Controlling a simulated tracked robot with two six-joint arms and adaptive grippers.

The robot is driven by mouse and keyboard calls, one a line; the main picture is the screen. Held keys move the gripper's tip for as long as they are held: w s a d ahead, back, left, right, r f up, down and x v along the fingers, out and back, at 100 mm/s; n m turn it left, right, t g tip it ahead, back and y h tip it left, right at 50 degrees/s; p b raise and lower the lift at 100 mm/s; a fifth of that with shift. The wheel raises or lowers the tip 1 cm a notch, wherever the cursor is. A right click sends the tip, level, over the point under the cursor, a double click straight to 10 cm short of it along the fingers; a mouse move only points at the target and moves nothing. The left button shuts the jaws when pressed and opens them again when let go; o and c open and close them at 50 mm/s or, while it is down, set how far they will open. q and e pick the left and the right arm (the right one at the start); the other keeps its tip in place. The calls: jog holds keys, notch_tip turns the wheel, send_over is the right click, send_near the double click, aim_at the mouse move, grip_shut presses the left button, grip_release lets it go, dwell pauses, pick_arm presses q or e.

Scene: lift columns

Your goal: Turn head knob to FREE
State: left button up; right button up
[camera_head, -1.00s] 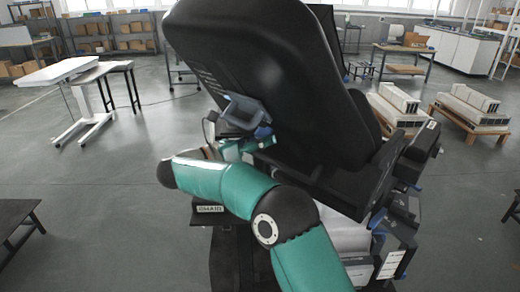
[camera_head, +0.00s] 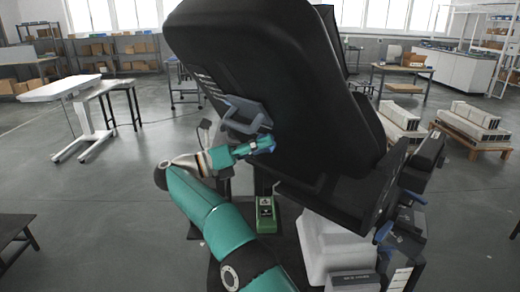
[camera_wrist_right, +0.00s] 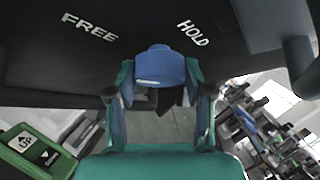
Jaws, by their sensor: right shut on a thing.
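The blue head knob (camera_wrist_right: 160,66) sits on the underside of a dark panel in the right wrist view. White lettering FREE is on the panel to its left and HOLD to its right. My right gripper (camera_wrist_right: 160,92) has a finger on each side of the knob and is shut on it. In the head view my right gripper (camera_head: 252,148) reaches the back of the black chair (camera_head: 265,70), just below a grey handle (camera_head: 247,113); the knob there is mostly hidden. Which word the knob points to cannot be told. My left gripper is not in view.
A green UP/DOWN control box (camera_wrist_right: 35,150) is at lower left in the wrist view; a green box also shows below the chair in the head view (camera_head: 266,213). A white table (camera_head: 65,88) stands left. Pallets with white blocks (camera_head: 473,125) stand right.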

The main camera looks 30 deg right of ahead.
jog(key=shift+w, duration=0.15)
jog(key=o, duration=1.1)
jog(key=shift+w, duration=0.1)
